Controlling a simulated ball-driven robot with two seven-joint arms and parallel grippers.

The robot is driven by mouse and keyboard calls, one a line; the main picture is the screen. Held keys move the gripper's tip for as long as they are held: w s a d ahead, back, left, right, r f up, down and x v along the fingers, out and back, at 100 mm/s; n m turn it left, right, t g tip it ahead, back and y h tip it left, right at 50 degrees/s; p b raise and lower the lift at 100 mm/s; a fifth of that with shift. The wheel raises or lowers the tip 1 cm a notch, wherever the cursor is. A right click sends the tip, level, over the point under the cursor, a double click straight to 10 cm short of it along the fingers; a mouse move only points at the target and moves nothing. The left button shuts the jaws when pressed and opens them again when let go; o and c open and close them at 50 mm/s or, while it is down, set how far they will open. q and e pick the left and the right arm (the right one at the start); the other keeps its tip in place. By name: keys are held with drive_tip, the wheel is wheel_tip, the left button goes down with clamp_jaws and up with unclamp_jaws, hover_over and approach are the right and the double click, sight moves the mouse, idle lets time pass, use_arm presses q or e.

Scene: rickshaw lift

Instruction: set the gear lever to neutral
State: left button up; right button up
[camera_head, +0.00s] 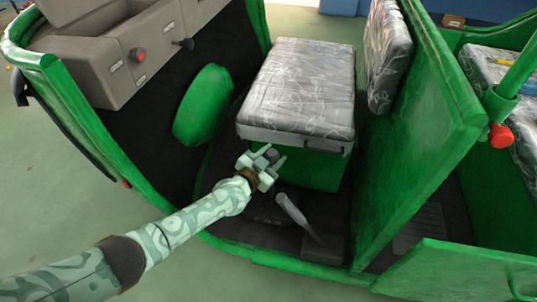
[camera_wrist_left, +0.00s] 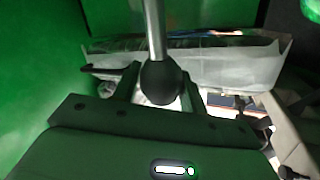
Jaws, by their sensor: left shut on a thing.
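My left gripper (camera_head: 267,163) reaches into the driver's cab of the green rickshaw, just in front of the seat. It is shut on the gear lever, whose dark round knob (camera_head: 271,156) shows between the fingers. In the left wrist view, the black knob (camera_wrist_left: 162,82) sits between the two fingers, with the metal shaft (camera_wrist_left: 154,30) running to the top of the picture. My right gripper is not in view.
The grey-covered seat (camera_head: 300,85) is right behind the gripper. A grey handbrake lever (camera_head: 298,215) stands on the floor to the right. A green rounded wheel cover (camera_head: 203,105) is at the left. The grey dashboard (camera_head: 125,45) has a red knob (camera_head: 138,55). A green partition (camera_head: 420,150) closes the right side.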

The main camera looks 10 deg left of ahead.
use_arm(q)
drive_tip(key=o, duration=1.4)
drive_tip(key=shift+c, duration=0.2)
drive_tip(key=shift+s+a+r+p, duration=0.1)
drive_tip(key=shift+s+a+p, duration=0.05)
drive_tip(key=shift+s+p, duration=0.15)
drive_tip(key=p+v, duration=0.1)
drive_tip(key=v, duration=0.1)
drive_tip(key=p+v, duration=0.2)
drive_tip(key=v, duration=0.1)
drive_tip(key=shift+s+a+r+p, duration=0.15)
drive_tip(key=shift+s+r+p, duration=0.15)
drive_tip(key=shift+r, duration=0.1)
drive_tip(key=f+p+v, duration=0.1)
drive_tip(key=p+v, duration=0.3)
drive_tip(key=v, duration=0.5)
drive_tip(key=shift+s+a, duration=0.2)
drive_tip(key=shift+s, duration=0.3)
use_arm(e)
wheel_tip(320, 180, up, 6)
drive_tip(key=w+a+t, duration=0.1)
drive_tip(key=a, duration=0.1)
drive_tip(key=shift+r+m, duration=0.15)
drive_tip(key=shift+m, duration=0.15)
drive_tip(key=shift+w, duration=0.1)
